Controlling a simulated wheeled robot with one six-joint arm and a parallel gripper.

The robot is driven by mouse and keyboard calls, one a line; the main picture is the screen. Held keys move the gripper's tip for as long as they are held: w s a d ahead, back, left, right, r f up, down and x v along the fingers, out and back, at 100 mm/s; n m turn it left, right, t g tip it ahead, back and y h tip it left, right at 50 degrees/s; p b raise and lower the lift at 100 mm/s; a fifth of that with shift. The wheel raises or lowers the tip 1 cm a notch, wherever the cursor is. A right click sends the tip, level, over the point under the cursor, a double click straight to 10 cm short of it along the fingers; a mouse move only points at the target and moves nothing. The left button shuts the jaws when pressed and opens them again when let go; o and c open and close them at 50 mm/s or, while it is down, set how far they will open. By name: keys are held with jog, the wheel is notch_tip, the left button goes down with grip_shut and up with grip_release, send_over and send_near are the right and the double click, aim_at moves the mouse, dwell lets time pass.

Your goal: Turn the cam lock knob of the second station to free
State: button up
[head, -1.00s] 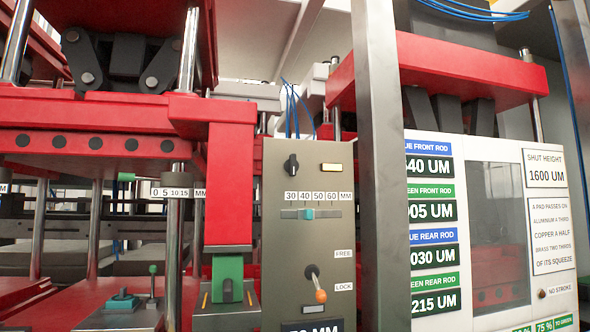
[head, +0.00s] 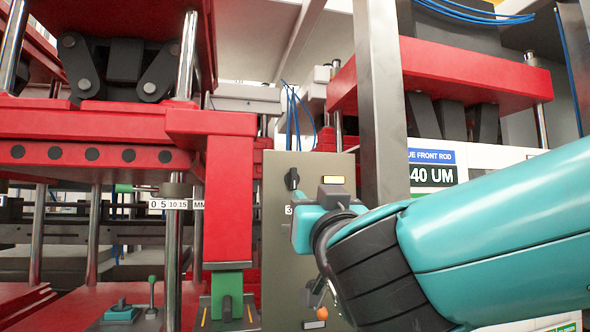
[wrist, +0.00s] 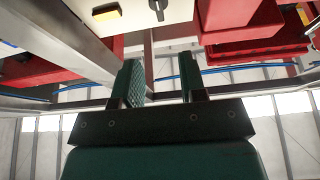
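The station's beige control panel (head: 283,245) stands in the middle of the head view. A black knob (head: 292,179) sits near its top; it also shows at the top edge of the wrist view (wrist: 157,8). Lower on the panel, a lever with an orange ball (head: 321,313) shows, its ball pointing down; my arm partly hides it and its FREE label. My gripper (wrist: 162,86) is open and empty in the wrist view, its two fingers apart, with the black knob beyond them and not touching.
A yellow lamp (head: 333,180) is right of the black knob. A grey post (head: 378,110) stands right of the panel, close to my arm. A red press frame (head: 228,200) with a green block (head: 227,296) stands left. A white board (head: 430,150) is partly hidden behind my arm.

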aim_at(294, 177)
jog(key=p+x, duration=0.6)
jog(key=x, duration=0.6)
jog(key=shift+p, duration=0.35)
jog(key=shift+w+a, duration=0.15)
jog(key=shift+w, duration=0.35)
jog(key=shift+r, duration=0.1)
jog(key=c, duration=0.7)
jog(key=shift+o, duration=0.2)
